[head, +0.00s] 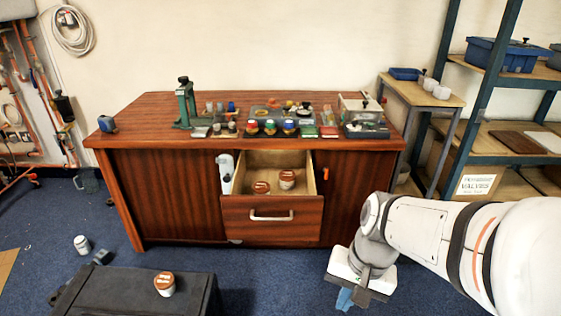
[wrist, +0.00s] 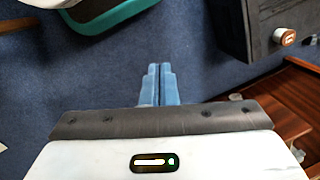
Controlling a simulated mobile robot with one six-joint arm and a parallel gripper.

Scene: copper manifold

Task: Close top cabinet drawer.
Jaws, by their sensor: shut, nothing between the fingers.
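The wooden cabinet (head: 165,195) stands against the wall with its top drawer (head: 272,218) pulled open. The drawer has a reddish wood front and a pale metal handle (head: 271,216). Two small jars with brown lids, one jar (head: 287,179) and another jar (head: 261,188), sit inside it. My gripper (head: 345,299) is low in front of the cabinet, to the right of the drawer and apart from it. In the wrist view its blue fingers (wrist: 158,84) are together with nothing between them, above the blue carpet.
A dark toolbox (head: 135,295) with a brown-lidded jar (head: 164,284) on it lies on the floor at front left. A white jar (head: 82,245) stands near it. Tools and small parts cover the cabinet top. Shelving (head: 490,130) stands at the right. Carpet before the drawer is open.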

